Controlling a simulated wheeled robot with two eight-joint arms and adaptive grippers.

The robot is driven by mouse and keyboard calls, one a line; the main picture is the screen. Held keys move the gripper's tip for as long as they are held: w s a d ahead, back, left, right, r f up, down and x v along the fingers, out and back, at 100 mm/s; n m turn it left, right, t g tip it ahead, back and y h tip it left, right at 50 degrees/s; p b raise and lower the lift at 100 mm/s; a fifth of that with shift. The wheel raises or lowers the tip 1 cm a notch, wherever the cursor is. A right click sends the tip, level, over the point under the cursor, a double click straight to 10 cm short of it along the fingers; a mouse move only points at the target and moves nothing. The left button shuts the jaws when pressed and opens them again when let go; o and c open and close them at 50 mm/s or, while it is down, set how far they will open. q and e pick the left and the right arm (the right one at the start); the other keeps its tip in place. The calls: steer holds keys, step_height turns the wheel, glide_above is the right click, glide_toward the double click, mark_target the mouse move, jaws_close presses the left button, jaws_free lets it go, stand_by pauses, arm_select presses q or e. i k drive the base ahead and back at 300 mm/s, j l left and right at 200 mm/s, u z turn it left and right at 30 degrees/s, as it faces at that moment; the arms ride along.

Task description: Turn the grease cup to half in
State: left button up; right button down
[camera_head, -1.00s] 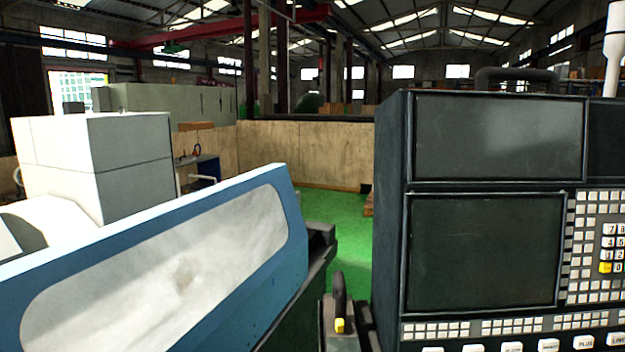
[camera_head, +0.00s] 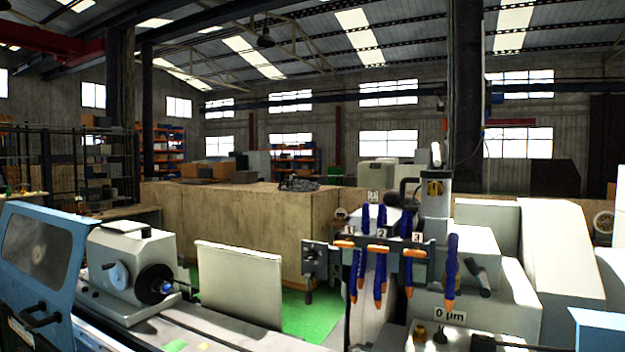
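I cannot pick out the grease cup for sure. Two small brass-coloured fittings (camera_head: 420,333) stand at the bottom edge, below a sign reading "0 µm" (camera_head: 450,315); they are too small to tell whether one is the cup. A dark round part (camera_head: 482,342) shows just right of them. Neither of my grippers is in view.
A rail (camera_head: 370,252) with blue hoses, orange handles and number tags stands right of centre. A grey headstock-like unit (camera_head: 135,265) with a black wheel sits on the machine bed at left, beside a blue door (camera_head: 40,265). A pale upright panel (camera_head: 240,288) stands between.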

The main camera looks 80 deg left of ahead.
mark_target(435, 189)
steer(key=u, duration=2.2)
